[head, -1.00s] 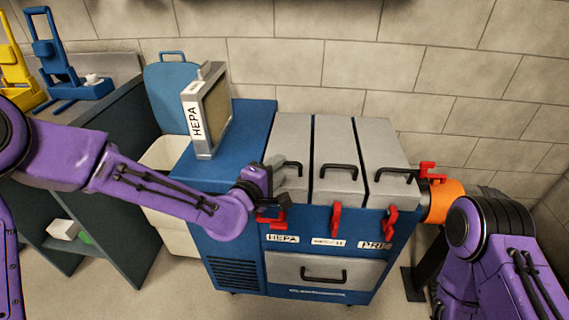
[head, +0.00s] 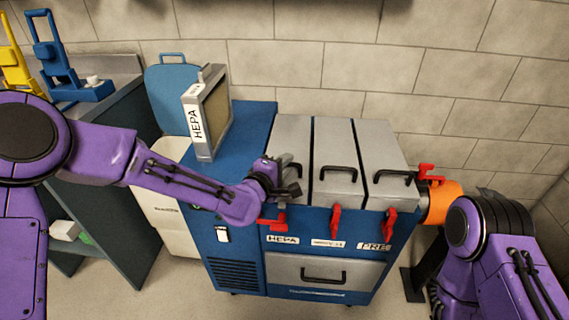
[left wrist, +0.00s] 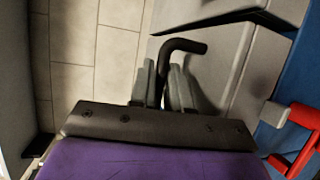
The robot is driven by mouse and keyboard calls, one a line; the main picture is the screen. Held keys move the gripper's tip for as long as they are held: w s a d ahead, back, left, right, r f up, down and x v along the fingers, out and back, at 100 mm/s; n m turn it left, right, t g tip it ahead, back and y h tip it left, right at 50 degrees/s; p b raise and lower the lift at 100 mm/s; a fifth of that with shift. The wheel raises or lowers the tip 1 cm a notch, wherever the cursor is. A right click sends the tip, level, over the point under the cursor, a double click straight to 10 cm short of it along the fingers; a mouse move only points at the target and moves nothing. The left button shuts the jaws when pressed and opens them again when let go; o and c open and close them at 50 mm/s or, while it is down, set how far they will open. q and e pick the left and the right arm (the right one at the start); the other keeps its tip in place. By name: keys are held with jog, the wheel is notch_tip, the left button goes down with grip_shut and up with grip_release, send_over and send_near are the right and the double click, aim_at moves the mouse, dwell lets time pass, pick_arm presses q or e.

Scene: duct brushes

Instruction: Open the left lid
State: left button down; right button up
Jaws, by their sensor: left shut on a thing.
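The left lid (head: 291,135) is a grey panel, the leftmost of three on top of the blue filter cabinet (head: 233,243). It lies level with its neighbours and looks closed. My left gripper (head: 287,182) is at the front of this lid. In the left wrist view its two grey fingers (left wrist: 165,88) are shut around the end of the black bar handle (left wrist: 185,46). The red latch (head: 272,223) below the left lid sticks out sideways, unlike the other two red latches (head: 335,220), which stand upright. My right arm is at the lower right; its gripper is not visible.
A HEPA filter (head: 207,112) stands on the cabinet's blue top, left of the lids. An orange duct collar (head: 440,203) is at the cabinet's right side. A cream bin (head: 170,222) and a dark shelf unit (head: 115,205) stand on the left. A block wall is behind.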

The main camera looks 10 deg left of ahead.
pick_arm(q)
jog(key=w+r+g+p, duration=0.2)
jog(key=w+r+p, duration=0.2)
jog(key=p, duration=0.6)
jog(key=w+r+n+g+p, duration=0.1)
jog(key=w+r+g+p, duration=0.1)
jog(key=w+r+p, duration=0.2)
jog(key=w+r+g+y+p, duration=0.1)
jog(key=w+r+g+p, duration=0.1)
jog(key=r+p, duration=0.7)
jog(key=shift+w+r+n+p, duration=0.35)
jog(key=shift+w+p, duration=0.55)
jog(key=shift+p, duration=3.1)
jog(key=shift+f, duration=0.15)
